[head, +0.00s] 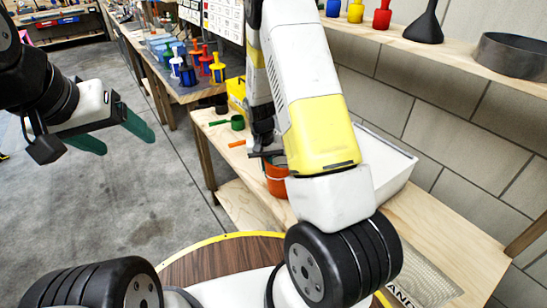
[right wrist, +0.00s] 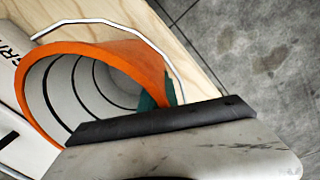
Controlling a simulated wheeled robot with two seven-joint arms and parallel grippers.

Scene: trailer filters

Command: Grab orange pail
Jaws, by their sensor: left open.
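The orange pail (head: 277,180) stands on the wooden bench, partly hidden behind my right arm in the head view. In the right wrist view the pail (right wrist: 130,56) fills the left side, with its orange rim, ribbed grey inside and thin wire handle (right wrist: 165,48). My right gripper (right wrist: 155,98) is at the pail's rim. One green finger shows against the orange wall, and the rest is hidden behind the dark gripper edge, so its grip is unclear. My left gripper (head: 128,145) is open and empty over the floor, its green fingers apart.
A white box (head: 385,165) stands right of the pail on the bench. A green cup (head: 237,122) and an orange-handled tool (head: 237,144) lie to its left. The floor at left is clear.

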